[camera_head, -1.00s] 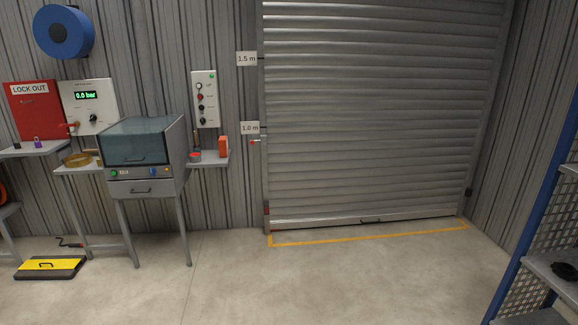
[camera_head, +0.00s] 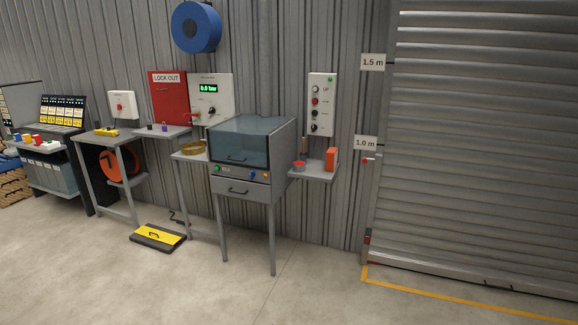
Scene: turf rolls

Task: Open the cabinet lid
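A grey cabinet (camera_head: 283,170) on legs stands against the corrugated wall, in the middle of the head view. Its tinted see-through lid (camera_head: 252,137) is down, with a dark handle (camera_head: 236,158) along its lower front edge. Below the lid is a panel with green, blue and yellow buttons (camera_head: 238,173), and under that a drawer (camera_head: 240,188) with its own handle. A red box marked LOCK OUT (camera_head: 168,98) hangs on the wall to the left and looks shut. My gripper is not in view.
A small shelf (camera_head: 316,172) with an orange block adjoins the cabinet on the right. A side table with a brass ring (camera_head: 193,147) is on the left. A yellow-topped step (camera_head: 158,236) lies on the floor. The concrete floor (camera_head: 300,295) in front is clear.

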